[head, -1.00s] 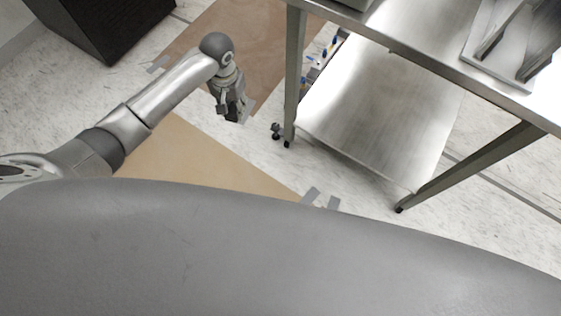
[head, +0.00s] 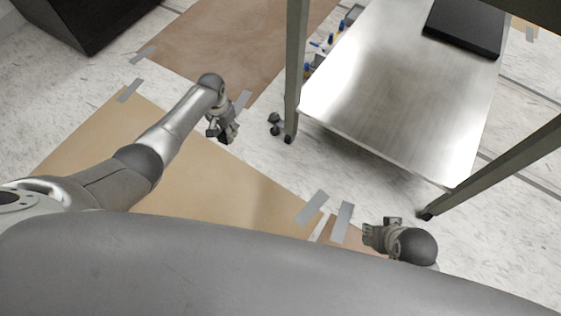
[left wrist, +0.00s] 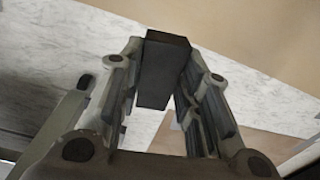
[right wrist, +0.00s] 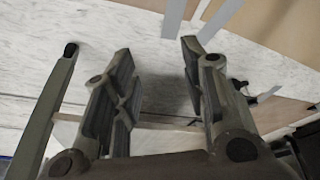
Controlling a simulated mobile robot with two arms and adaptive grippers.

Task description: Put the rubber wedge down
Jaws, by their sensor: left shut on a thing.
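The rubber wedge (left wrist: 163,68) is a dark block between the fingers of my left gripper (left wrist: 160,95) in the left wrist view. The gripper is shut on it. In the head view my left gripper (head: 223,131) hangs above the floor near a seam between brown boards and marble-like floor, with the dark wedge (head: 224,138) barely showing at its tips. My right gripper (head: 372,234) is at the lower right in the head view. In the right wrist view my right gripper (right wrist: 158,75) has its fingers apart with nothing between them.
A metal cart (head: 380,100) stands at the right, with a black flat box (head: 465,27) on its lower shelf. Its leg and caster (head: 288,132) are near my left gripper. A black cabinet (head: 85,22) is at the upper left. Brown boards (head: 190,180) lie taped on the floor.

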